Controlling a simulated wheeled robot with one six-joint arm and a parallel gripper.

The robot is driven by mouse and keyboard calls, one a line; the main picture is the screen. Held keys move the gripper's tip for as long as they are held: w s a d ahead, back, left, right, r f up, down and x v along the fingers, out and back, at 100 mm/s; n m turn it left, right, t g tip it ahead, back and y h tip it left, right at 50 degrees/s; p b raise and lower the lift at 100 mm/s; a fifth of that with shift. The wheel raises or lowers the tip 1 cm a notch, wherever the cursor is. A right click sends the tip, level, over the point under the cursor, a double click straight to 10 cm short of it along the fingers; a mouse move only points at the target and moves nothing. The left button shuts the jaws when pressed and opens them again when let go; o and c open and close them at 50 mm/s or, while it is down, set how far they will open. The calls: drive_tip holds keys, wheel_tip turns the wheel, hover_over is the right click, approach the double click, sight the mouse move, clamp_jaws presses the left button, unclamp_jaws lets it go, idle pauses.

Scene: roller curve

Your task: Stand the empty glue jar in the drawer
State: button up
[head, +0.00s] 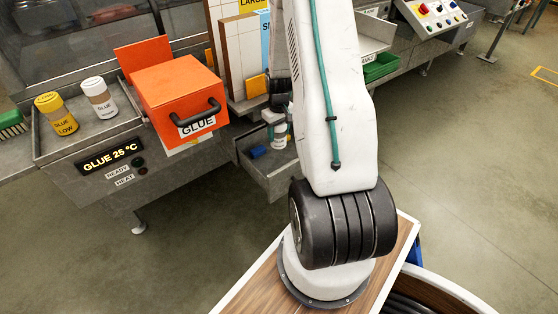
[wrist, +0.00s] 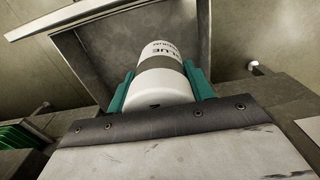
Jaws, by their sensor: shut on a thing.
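A white glue jar with a grey band (wrist: 165,82) is between the two teal fingers of my gripper (wrist: 160,88) in the wrist view. The fingers are shut on its sides. In the head view the jar (head: 279,137) shows below my gripper (head: 276,122), roughly upright, at the open grey drawer (head: 283,186). The drawer's inside (wrist: 100,50) lies beyond the jar in the wrist view. A small blue thing (head: 258,151) lies in the drawer. My arm hides the drawer's right part in the head view. I cannot tell whether the jar touches the drawer floor.
An orange box labelled GLUE (head: 178,95) stands on the bench left of the drawer. A green bin (head: 381,67) is at the right. Open floor lies in front.

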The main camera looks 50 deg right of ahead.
sight(279, 138)
wheel_tip(279, 138, down, 16)
drive_tip(key=shift+r, duration=0.25)
drive_tip(key=shift+f, duration=0.15)
drive_tip(key=o, duration=1)
drive_tip(key=shift+c, duration=0.2)
wheel_tip(279, 138, up, 12)
drive_tip(key=shift+r, duration=0.2)
